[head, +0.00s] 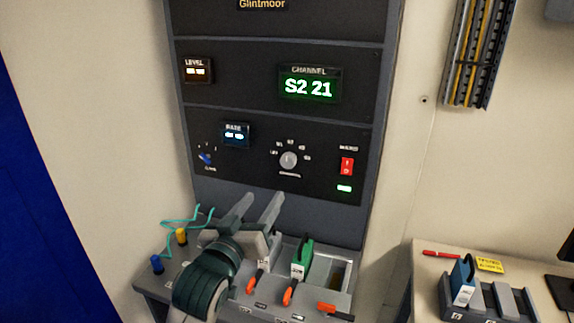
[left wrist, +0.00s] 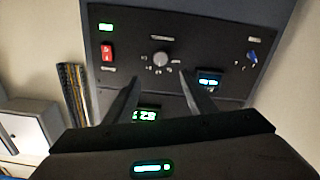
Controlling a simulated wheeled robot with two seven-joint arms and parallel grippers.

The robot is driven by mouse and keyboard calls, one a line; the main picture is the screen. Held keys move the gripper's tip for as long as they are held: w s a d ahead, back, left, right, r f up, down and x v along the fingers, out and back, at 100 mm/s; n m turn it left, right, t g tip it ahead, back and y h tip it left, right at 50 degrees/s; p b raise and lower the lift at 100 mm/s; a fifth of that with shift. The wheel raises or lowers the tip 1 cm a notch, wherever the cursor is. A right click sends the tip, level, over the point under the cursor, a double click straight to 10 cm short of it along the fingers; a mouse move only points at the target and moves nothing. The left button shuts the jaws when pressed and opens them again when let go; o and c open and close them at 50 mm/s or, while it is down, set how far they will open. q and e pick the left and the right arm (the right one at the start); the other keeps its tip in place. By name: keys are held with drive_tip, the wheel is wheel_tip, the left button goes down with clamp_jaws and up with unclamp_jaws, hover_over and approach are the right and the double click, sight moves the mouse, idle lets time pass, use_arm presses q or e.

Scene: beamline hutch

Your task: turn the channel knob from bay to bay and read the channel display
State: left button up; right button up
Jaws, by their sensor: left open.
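The channel knob (head: 288,160) is a round grey knob on the dark rack panel, ringed by small white labels. It shows also in the left wrist view (left wrist: 160,59), which sees the panel upside down. The channel display (head: 309,88) is lit green and reads "S2 21". In the left wrist view the display (left wrist: 147,115) is partly hidden behind a finger. My left gripper (head: 261,197) is open and empty, below and in front of the knob, apart from it. In the left wrist view its fingers (left wrist: 160,78) point toward the knob. My right gripper is not in view.
A red rocker switch (head: 347,166) is right of the knob; a blue knob (head: 205,159) and RATE display (head: 236,135) are left. Below, a bench ledge holds orange-handled levers (head: 289,291), a green-handled block (head: 302,257) and teal cables (head: 181,220). A side table (head: 425,262) stands right.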

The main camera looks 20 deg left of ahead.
sight(287, 164)
use_arm(q)
drive_tip(key=w+p, duration=0.1)
drive_tip(key=w, duration=0.4)
drive_tip(key=w+p, duration=0.2)
drive_tip(key=w, duration=0.4)
drive_tip(key=w+p, duration=0.1)
drive_tip(key=w, duration=0.4)
drive_tip(key=shift+w+d, duration=0.2)
drive_tip(key=shift+d, duration=0.05)
drive_tip(key=shift+w+f+p, duration=0.1)
drive_tip(key=shift+w+p, duration=0.25)
drive_tip(key=shift+w, duration=0.2)
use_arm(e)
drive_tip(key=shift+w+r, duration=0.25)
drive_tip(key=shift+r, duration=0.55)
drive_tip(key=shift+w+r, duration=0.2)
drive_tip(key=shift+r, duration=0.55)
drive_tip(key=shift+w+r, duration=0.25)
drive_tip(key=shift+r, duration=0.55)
use_arm(q)
drive_tip(key=c, duration=0.9)
drive_tip(key=shift+c, duration=0.7)
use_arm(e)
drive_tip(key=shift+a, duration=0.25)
